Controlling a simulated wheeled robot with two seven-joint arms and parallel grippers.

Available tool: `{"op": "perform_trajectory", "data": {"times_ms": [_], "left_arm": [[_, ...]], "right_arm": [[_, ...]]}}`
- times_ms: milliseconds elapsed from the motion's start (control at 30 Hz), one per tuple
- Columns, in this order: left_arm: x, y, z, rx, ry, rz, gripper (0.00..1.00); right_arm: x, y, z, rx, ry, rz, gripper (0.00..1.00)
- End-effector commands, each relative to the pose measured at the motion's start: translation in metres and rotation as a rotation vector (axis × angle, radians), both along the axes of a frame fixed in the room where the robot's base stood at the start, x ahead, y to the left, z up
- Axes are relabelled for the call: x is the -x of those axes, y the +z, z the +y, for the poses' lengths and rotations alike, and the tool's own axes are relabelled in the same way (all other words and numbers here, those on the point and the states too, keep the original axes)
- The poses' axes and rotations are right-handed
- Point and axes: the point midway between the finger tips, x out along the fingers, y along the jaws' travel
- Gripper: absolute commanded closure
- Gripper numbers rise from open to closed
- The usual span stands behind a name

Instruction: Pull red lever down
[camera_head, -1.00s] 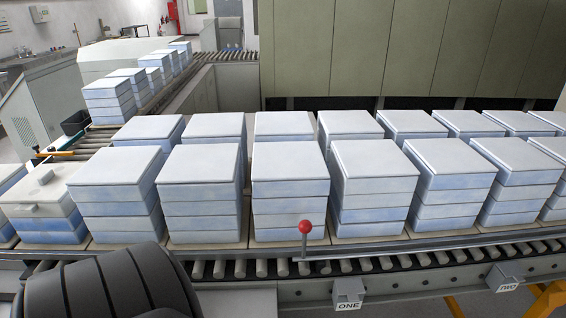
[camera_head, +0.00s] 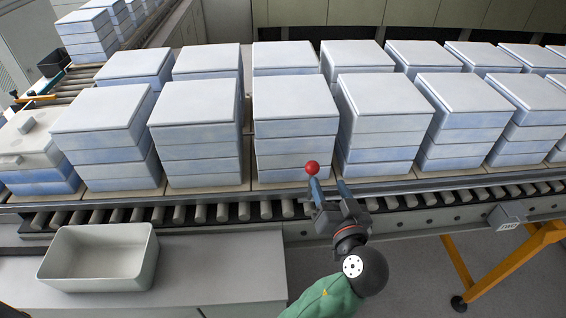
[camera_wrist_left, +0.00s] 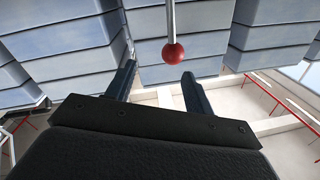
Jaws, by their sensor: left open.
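The red lever ends in a round red knob (camera_head: 312,168) in front of the middle stack of trays. Its thin rod is hidden behind my gripper in the head view. In the left wrist view the red knob (camera_wrist_left: 173,53) and its pale rod show, the rod running to the top edge. My left gripper (camera_head: 328,186) is open, with its two dark fingers pointing toward the knob. In the wrist view the knob lies just past the fingertips (camera_wrist_left: 159,71), laterally between them and nearer the right one. I see no clear contact. My right gripper is out of view.
Stacks of white-blue trays (camera_head: 293,118) stand in rows on the roller conveyor (camera_head: 180,214) behind the lever. An empty grey bin (camera_head: 98,257) sits on a grey surface at lower left. A yellow support leg (camera_head: 515,265) stands at lower right.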

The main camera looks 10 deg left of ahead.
Motion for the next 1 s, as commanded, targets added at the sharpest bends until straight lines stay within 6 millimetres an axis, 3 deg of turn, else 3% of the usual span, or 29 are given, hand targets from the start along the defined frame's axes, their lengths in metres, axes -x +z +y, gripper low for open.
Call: {"op": "perform_trajectory", "data": {"times_ms": [100, 367, 1000], "left_arm": [[0.006, 0.001, 0.012, 0.058, 0.073, -0.04, 0.47], [0.004, -0.001, 0.016, 0.133, 0.087, -0.063, 0.47], [-0.054, -0.001, 0.048, 0.13, 0.084, -0.06, 0.47]], "right_arm": [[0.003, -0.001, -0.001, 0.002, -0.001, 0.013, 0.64], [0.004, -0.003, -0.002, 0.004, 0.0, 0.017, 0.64], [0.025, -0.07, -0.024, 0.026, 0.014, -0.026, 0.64]]}}
